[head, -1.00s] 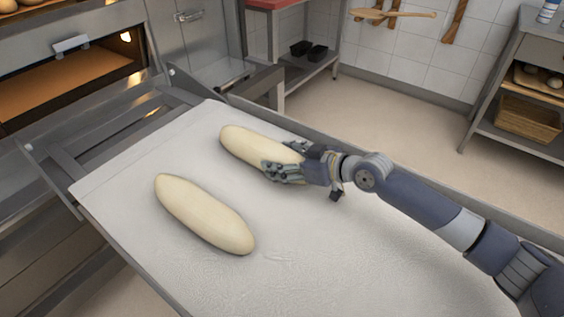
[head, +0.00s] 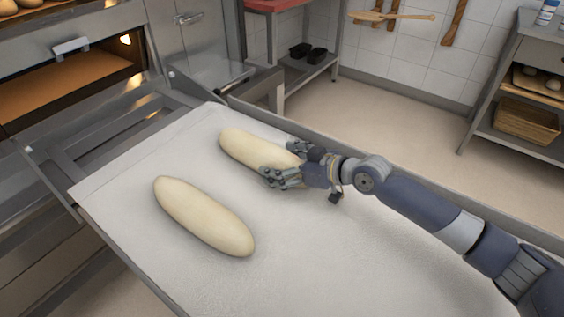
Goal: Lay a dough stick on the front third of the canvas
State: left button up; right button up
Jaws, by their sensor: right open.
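The white canvas (head: 330,265) lies on a long frame that runs toward the oven. Two pale dough sticks rest on it, side by side and apart. The near-left dough stick (head: 205,216) lies free on the canvas. The far-right dough stick (head: 252,149) lies near the canvas's right edge. My right gripper (head: 285,164) is at the near end of this stick, its fingers open on both sides of it. That end is partly hidden by the gripper. My left gripper is out of view.
The oven chamber (head: 70,80) is open and lit at the upper left, beyond the frame's metal rails. A red-topped table (head: 275,6) and a rack with a basket (head: 526,118) stand across the floor. The near part of the canvas is bare.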

jog(key=v, duration=1)
jog(key=shift+s+d+r+p, duration=0.1)
jog(key=shift+d+r+p, duration=0.15)
jog(key=shift+p, duration=0.1)
jog(key=shift+s+d+r, duration=0.2)
jog(key=shift+s+d, duration=0.2)
jog(key=shift+d, duration=0.15)
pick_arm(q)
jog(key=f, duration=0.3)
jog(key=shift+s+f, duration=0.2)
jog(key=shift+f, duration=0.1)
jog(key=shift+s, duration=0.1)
